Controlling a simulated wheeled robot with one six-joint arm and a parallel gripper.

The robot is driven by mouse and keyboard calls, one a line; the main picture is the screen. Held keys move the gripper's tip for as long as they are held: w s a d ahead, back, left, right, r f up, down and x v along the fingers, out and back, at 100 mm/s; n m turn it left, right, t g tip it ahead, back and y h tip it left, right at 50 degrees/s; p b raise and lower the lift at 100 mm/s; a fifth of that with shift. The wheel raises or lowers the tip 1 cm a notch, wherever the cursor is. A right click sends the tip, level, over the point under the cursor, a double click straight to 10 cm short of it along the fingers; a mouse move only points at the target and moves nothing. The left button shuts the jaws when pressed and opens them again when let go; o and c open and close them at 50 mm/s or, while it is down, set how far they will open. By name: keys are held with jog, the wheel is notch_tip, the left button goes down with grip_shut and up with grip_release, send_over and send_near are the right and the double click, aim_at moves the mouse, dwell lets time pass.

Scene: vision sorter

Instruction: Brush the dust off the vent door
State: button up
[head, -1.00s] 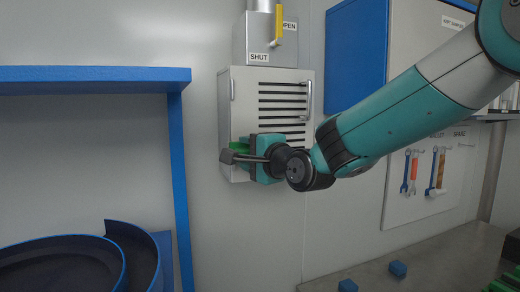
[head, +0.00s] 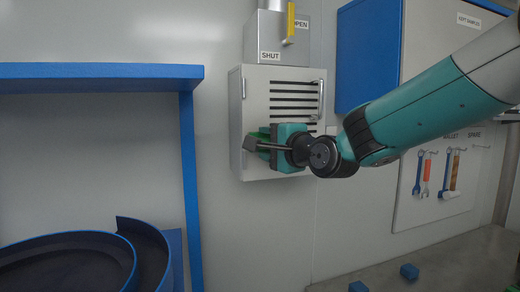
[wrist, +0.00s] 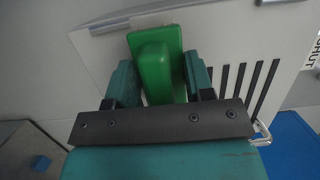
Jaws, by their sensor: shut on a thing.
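The vent door (head: 254,100) is a pale grey panel on the wall with dark horizontal slots and an upright handle (head: 321,98) at its right edge. It also shows in the wrist view (wrist: 103,50). My gripper (head: 263,146) is in front of the door's lower part and hides some slots. In the wrist view my gripper (wrist: 160,80) is shut on a green block, likely the brush (wrist: 155,62). The brush lies against or very close to the door; contact and bristles are hidden. I cannot make out dust on the door.
A duct with a yellow lever (head: 291,22) and SHUT and OPEN labels stands above the door. A blue cabinet (head: 365,55) and a tool board (head: 425,205) are at right.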

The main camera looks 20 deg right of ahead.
jog(key=d+b, duration=0.3)
jog(key=d, duration=0.5)
dwell(0.6)
jog(key=s+b, duration=0.2)
jog(key=s, duration=0.4)
dwell(0.4)
jog(key=s+b, duration=0.1)
jog(key=s, duration=0.2)
dwell(0.5)
dwell(0.5)
